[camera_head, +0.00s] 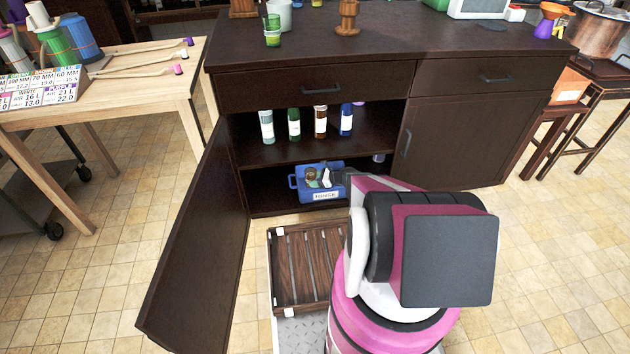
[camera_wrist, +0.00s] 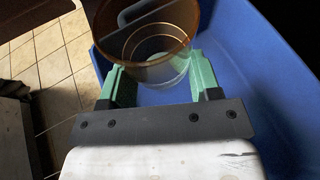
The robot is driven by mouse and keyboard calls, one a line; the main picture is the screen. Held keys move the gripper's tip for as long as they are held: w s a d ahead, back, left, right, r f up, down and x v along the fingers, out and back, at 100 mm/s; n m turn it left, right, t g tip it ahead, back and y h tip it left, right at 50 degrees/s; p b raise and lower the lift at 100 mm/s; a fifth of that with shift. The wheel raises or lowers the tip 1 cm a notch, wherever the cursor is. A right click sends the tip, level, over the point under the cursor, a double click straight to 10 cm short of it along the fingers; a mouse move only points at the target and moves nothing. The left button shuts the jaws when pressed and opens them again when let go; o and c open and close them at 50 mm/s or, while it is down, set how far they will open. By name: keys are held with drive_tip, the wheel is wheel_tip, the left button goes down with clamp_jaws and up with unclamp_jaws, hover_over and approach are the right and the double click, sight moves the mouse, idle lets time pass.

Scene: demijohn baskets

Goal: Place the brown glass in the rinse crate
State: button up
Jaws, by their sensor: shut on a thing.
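The brown glass (camera_wrist: 150,68) is see-through amber and sits between the green fingers of my gripper (camera_wrist: 158,76) in the wrist view. My gripper is shut on it. The blue rinse crate (camera_head: 318,195) stands on the bottom shelf of the open cabinet, with a white label on its front. Its blue wall and floor (camera_wrist: 232,45) fill the right of the wrist view, close to the glass. In the head view my gripper is at the crate and small; I cannot tell there whether the glass touches the crate floor.
The open cabinet door (camera_head: 200,240) stands to the left of my arm. Several bottles, among them a green one (camera_head: 294,124), stand on the shelf above the crate. A wooden slatted platform (camera_head: 300,268) lies in front of the cabinet. The countertop (camera_head: 390,50) is overhead.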

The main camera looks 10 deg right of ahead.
drive_tip(key=shift+f, duration=0.25)
drive_tip(key=shift+f, duration=0.55)
drive_tip(key=o, duration=0.8)
drive_tip(key=shift+c, duration=0.2)
drive_tip(key=shift+f, duration=0.15)
drive_tip(key=shift+r, duration=0.25)
drive_tip(key=r+v, duration=0.1)
drive_tip(key=v, duration=1.1)
drive_tip(key=shift+r, duration=0.25)
